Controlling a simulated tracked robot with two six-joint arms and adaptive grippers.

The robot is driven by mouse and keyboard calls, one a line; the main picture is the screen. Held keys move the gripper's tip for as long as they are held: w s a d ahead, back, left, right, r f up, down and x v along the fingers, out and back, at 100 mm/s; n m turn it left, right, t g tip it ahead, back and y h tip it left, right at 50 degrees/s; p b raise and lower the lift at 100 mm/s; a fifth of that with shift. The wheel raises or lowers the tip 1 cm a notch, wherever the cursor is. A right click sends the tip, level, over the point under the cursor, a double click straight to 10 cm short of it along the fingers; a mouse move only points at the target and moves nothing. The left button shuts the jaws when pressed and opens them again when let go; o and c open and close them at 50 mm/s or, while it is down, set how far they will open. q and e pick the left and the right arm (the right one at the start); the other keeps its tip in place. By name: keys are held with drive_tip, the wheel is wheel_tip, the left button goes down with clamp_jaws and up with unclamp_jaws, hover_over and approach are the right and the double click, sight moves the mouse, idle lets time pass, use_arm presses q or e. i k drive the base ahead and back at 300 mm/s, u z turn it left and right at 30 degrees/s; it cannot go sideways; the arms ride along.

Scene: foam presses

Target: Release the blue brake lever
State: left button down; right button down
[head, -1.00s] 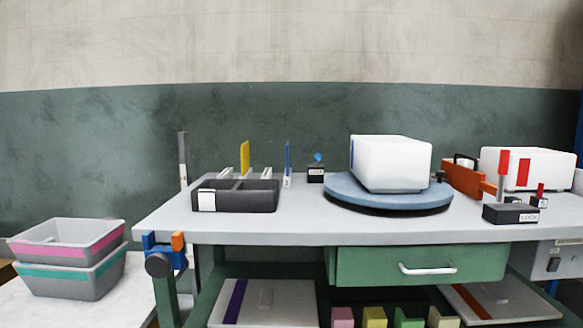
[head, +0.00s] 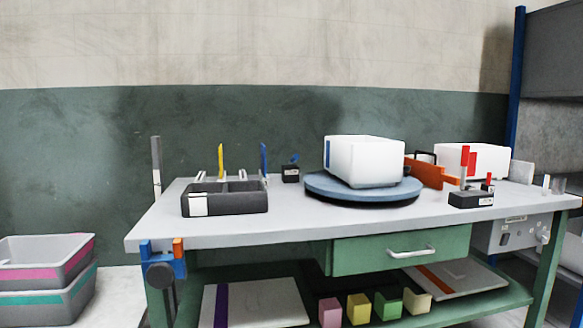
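A thin blue upright lever (head: 263,157) stands at the back of the grey workbench (head: 290,228), left of the round blue turntable (head: 312,188). Close to its right is a small black block (head: 290,174) with a small blue handle (head: 295,158) on top. I cannot tell for sure which of these two blue parts is the brake lever. A white box (head: 365,165) with a blue stripe sits on the turntable. Neither of my grippers is in view.
A dark divided tray (head: 240,202) and a yellow upright piece (head: 221,160) are left on the bench. At right are a black block with red levers (head: 470,199), an orange piece (head: 426,174) and another white box (head: 450,152). Grey bins (head: 45,262) stand at far left.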

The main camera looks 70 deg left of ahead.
sight(296, 157)
drive_tip(key=z, duration=1.25)
drive_tip(key=i, duration=0.15)
drive_tip(key=u, duration=3.1)
drive_tip(key=i, duration=1)
drive_tip(key=z, duration=0.2)
drive_tip(key=k, duration=0.9)
drive_tip(key=u, duration=0.15)
drive_tip(key=i, duration=0.85)
